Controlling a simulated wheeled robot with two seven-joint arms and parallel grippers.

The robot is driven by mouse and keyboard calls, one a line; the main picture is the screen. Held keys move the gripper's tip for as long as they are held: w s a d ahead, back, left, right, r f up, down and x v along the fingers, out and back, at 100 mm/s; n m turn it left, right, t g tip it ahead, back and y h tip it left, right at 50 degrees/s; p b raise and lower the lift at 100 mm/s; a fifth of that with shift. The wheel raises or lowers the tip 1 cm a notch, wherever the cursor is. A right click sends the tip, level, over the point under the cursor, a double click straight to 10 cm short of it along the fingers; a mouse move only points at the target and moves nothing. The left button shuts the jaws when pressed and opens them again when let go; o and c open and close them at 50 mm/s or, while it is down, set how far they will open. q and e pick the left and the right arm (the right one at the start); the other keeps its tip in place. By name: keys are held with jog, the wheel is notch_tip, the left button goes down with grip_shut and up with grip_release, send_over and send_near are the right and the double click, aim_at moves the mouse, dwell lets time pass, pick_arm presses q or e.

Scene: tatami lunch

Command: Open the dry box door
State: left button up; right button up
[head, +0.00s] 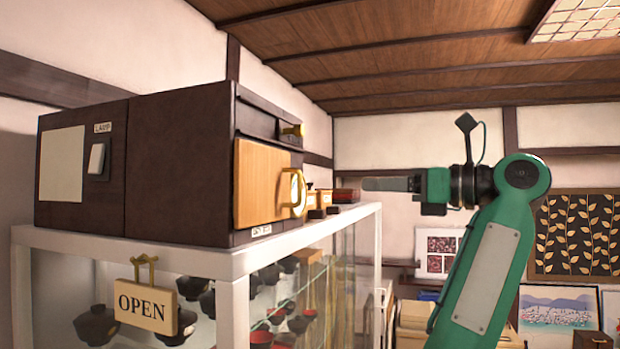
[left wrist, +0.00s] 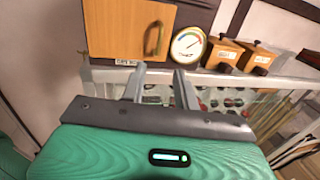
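The dry box door (head: 262,184) is a light wooden panel in the front of a dark brown cabinet. It looks shut, with a label below it. Its brass handle (head: 298,193) is a loop on the right side. The left wrist view also shows the door (left wrist: 112,32) and the handle (left wrist: 153,38). My left gripper (head: 366,184) points left, to the right of the handle and apart from it. In the left wrist view my left gripper (left wrist: 159,69) has its two fingers spread, nothing between them, with the handle ahead. My right gripper is out of view.
The cabinet (head: 180,160) stands on a glass showcase (head: 380,240) holding dark bowls. An OPEN sign (head: 145,306) hangs on it. A round gauge (left wrist: 187,45) and small wooden boxes (left wrist: 224,54) are right of the door. Air between gripper and handle looks clear.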

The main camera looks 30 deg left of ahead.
pick_arm(q)
jog(key=p, duration=0.7)
send_near(277, 184)
jog(key=w+a, duration=0.3)
jog(key=a, duration=0.2)
jog(key=shift+w+r, duration=0.1)
grip_shut()
